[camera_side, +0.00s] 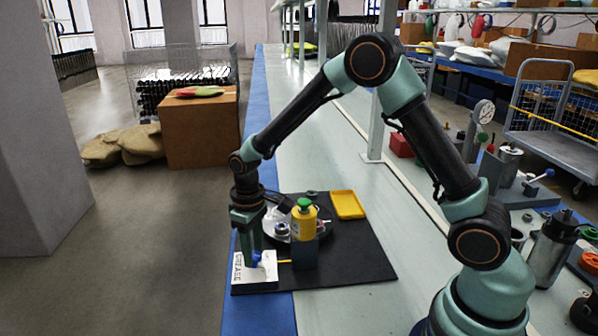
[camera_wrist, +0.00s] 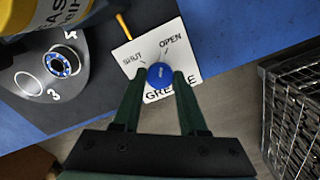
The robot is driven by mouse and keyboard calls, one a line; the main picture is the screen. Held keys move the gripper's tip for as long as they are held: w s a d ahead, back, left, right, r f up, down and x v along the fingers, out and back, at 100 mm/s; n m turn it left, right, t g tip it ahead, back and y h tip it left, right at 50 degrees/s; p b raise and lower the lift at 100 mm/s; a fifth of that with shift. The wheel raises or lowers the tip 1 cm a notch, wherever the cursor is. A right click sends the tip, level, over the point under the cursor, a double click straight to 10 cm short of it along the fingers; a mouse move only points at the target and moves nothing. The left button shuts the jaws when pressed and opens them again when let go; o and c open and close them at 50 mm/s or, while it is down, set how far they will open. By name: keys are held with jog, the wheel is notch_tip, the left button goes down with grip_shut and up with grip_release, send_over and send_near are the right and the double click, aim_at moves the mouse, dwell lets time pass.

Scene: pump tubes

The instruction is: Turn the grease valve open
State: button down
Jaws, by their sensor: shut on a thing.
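The grease valve's round blue knob (camera_wrist: 160,75) sits on a white plate (camera_wrist: 130,55) printed SHUT, OPEN and GREASE. SHUT is on the left and OPEN on the right in the wrist view. In the side view the blue knob (camera_side: 257,259) shows at the front left of the black mat, on the plate (camera_side: 262,271). My gripper (camera_wrist: 159,80) points down with its two green fingers on either side of the knob, shut on it. It also shows in the side view (camera_side: 252,256). Which way the knob points is too small to tell.
A yellow bottle with a green cap (camera_side: 304,222) stands close to the right of my gripper. A grey plate with bearings (camera_wrist: 40,80) lies beside it. A yellow tray (camera_side: 348,204) is behind on the black mat (camera_side: 350,265). The mat's right part is clear.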

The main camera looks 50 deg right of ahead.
aim_at(254, 255)
jog(key=shift+m, duration=1.4)
jog(key=shift+c, duration=2.3)
grip_release()
notch_tip(254, 255, up, 12)
jog(key=shift+r, duration=0.1)
